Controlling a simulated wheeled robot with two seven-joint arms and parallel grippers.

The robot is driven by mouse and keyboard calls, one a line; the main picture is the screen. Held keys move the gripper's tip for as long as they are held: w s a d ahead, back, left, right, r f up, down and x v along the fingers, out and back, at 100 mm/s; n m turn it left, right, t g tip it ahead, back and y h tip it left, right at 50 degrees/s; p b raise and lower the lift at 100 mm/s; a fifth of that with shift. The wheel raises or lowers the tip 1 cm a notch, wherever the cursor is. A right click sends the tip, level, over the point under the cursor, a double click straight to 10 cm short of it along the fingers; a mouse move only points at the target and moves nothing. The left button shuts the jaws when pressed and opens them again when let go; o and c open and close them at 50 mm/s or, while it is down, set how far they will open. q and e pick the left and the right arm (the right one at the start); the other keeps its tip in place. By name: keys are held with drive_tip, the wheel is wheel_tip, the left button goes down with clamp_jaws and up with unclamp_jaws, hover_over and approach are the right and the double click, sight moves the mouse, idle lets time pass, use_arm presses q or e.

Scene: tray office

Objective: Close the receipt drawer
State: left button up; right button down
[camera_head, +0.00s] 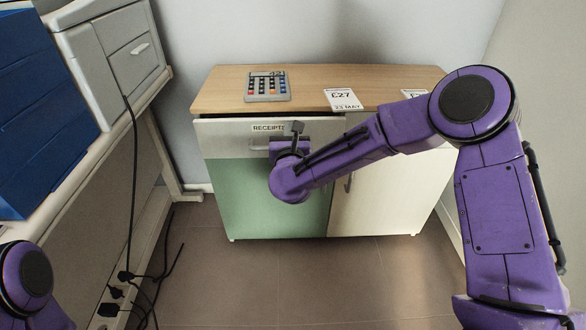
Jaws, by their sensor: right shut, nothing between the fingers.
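The receipt drawer (225,140) is the pale top-left front of a wooden-topped cabinet, with a "RECEIPTS" label near its upper edge. A thin dark gap shows between its top edge and the cabinet top, and the front seems to stand out slightly; I cannot tell how far it is open. My right gripper (296,130) is shut and empty, in front of the right part of the drawer front. My own wrist covers part of the drawer and its handle. I cannot tell whether the fingers touch the drawer. My left gripper is out of view.
On the cabinet top (307,78) lie a calculator (267,87) and two paper slips, one reading £27 (343,99). Below are a green door (245,200) and a cream door (385,205). A desk with a grey drawer unit (105,50) and cables stands left. Floor in front is clear.

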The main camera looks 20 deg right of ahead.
drive_tip(key=c, duration=1.8)
unclamp_jaws()
drive_tip(key=p+v, duration=0.1)
drive_tip(key=v, duration=1.1)
drive_tip(key=shift+r, duration=0.15)
drive_tip(key=o, duration=0.5)
drive_tip(key=shift+s, duration=0.2)
drive_tip(key=shift+c, duration=0.2)
drive_tip(key=shift+o, duration=0.9)
drive_tip(key=f, duration=0.1)
drive_tip(key=f+p, duration=0.1)
drive_tip(key=d, duration=0.1)
drive_tip(key=shift+s+f+n+g+p, duration=0.25)
drive_tip(key=shift+f+n+g+p, duration=0.15)
drive_tip(key=w+d+f+n+t+y+p, duration=0.4)
drive_tip(key=n+y, duration=0.8)
drive_tip(key=n, duration=1)
drive_tip(key=w+a+n+g, duration=0.1)
drive_tip(key=w+n, duration=0.1)
drive_tip(key=w, duration=0.1)
drive_tip(key=w+a+n+y+b, duration=0.1)
drive_tip(key=w+a+n, duration=0.1)
drive_tip(key=w, duration=0.2)
drive_tip(key=w+a+n+g+y, duration=0.1)
drive_tip(key=w+a, duration=0.1)
drive_tip(key=w, duration=0.1)
drive_tip(key=shift+w+a+r+n+g, duration=0.1)
drive_tip(key=shift+w+r+n+g, duration=0.2)
drive_tip(key=shift+w+n, duration=0.1)
